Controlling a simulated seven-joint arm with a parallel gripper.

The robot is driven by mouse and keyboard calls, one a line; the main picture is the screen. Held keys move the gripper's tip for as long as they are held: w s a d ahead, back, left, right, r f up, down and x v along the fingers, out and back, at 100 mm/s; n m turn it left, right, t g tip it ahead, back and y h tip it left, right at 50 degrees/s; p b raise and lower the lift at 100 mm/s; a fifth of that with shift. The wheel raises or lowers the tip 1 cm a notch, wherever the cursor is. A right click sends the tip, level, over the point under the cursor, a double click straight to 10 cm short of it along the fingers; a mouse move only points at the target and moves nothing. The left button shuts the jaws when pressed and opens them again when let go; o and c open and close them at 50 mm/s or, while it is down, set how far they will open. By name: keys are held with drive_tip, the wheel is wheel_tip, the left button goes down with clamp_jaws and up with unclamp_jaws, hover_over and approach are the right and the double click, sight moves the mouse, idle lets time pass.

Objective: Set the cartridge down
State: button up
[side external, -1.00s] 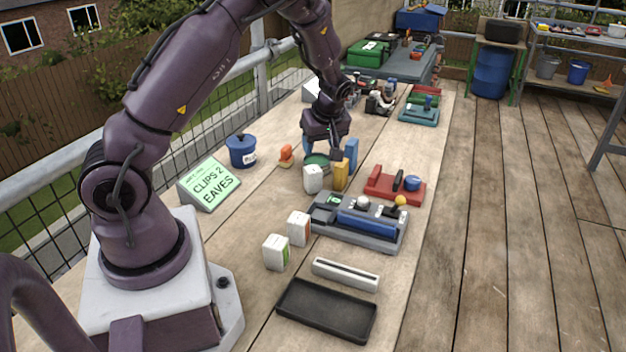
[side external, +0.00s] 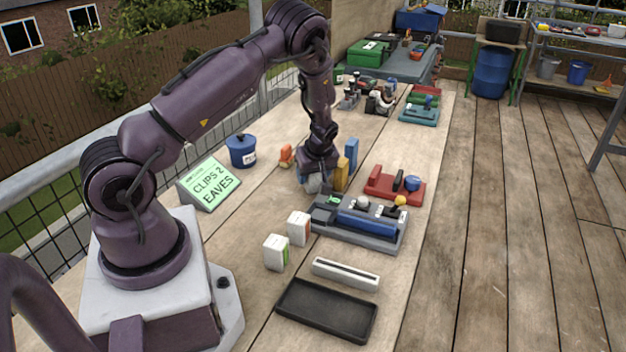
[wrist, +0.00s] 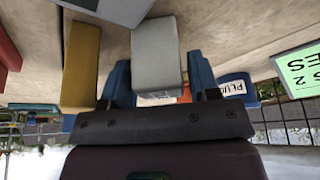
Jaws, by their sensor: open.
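A pale grey-white cartridge (wrist: 156,58) lies between the two blue fingers of my gripper (wrist: 161,82) in the wrist view. The fingers are open, one on each side of it; a narrow gap shows, and I cannot tell whether either touches. In the side view my gripper (side external: 316,172) is low over the white cartridge (side external: 313,185), which appears to stand on the bench and is partly hidden by the fingers. A yellow cartridge (side external: 341,175) stands just to its right, also seen in the wrist view (wrist: 80,65). A blue one (side external: 351,154) stands behind.
A grey fixture (side external: 375,238) with a blue bar and a red fixture (side external: 380,188) stand to the right. Two white cartridges (side external: 299,229), a slotted white block (side external: 345,274) and an empty black tray (side external: 325,311) are nearer. A blue pot (side external: 242,150) and green sign (side external: 211,183) stand left.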

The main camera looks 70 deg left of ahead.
drive_tip(key=c, duration=0.8)
drive_tip(key=shift+r, duration=0.1)
